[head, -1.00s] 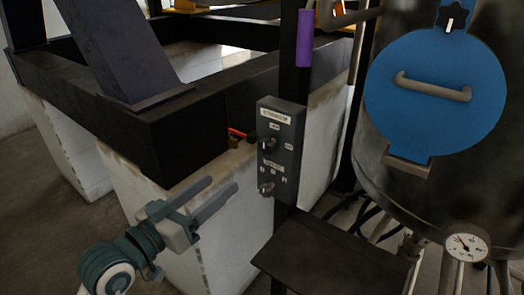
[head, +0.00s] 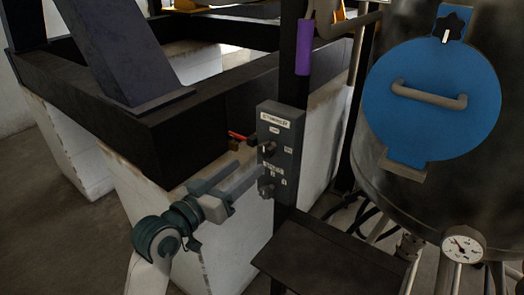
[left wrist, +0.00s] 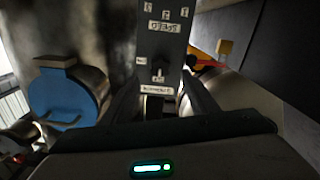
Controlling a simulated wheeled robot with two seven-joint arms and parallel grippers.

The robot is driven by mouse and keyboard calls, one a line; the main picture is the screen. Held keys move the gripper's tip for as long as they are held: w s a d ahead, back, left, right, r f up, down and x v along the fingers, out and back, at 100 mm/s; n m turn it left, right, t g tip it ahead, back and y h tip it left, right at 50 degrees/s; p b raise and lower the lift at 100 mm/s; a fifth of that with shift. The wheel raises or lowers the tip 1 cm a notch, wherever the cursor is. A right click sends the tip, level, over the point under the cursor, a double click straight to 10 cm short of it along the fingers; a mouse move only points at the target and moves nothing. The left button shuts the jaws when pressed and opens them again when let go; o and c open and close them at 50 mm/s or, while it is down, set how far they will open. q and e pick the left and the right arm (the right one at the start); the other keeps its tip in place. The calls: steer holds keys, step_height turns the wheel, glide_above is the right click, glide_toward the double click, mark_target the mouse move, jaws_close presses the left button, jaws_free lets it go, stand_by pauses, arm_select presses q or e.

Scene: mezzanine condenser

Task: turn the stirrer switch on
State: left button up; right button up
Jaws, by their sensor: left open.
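A dark grey control box (head: 281,122) is fixed to a black post, with a label plate at its top whose lettering I cannot read surely. It carries an upper dark knob (head: 267,149) and a lower knob (head: 266,190), with small white labels. Which label names the stirrer is unclear. My left gripper (head: 246,173) is open and empty, its fingertips just left of the box near the knobs. In the left wrist view, a knob (left wrist: 158,70) shows on the box face between and beyond the open fingers (left wrist: 161,100), apparently upside down. My right gripper is not in view.
A steel vessel with a blue round door (head: 430,100) and a gauge (head: 463,244) stands at right. A dark shelf (head: 325,262) lies below the box. A black beam (head: 180,140) on white blocks is behind my left arm. A red-handled item (head: 237,136) sits behind the box.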

mark_target(264, 153)
arm_select(q)
steer(key=p+x, duration=0.1)
steer(key=x, duration=0.6)
steer(key=shift+w+d+p, duration=0.3)
steer(key=shift+w+d, duration=0.1)
steer(key=shift+w, duration=0.1)
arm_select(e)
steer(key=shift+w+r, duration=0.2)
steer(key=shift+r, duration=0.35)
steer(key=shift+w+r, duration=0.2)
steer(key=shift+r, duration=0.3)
arm_select(q)
steer(key=c, duration=1.1)
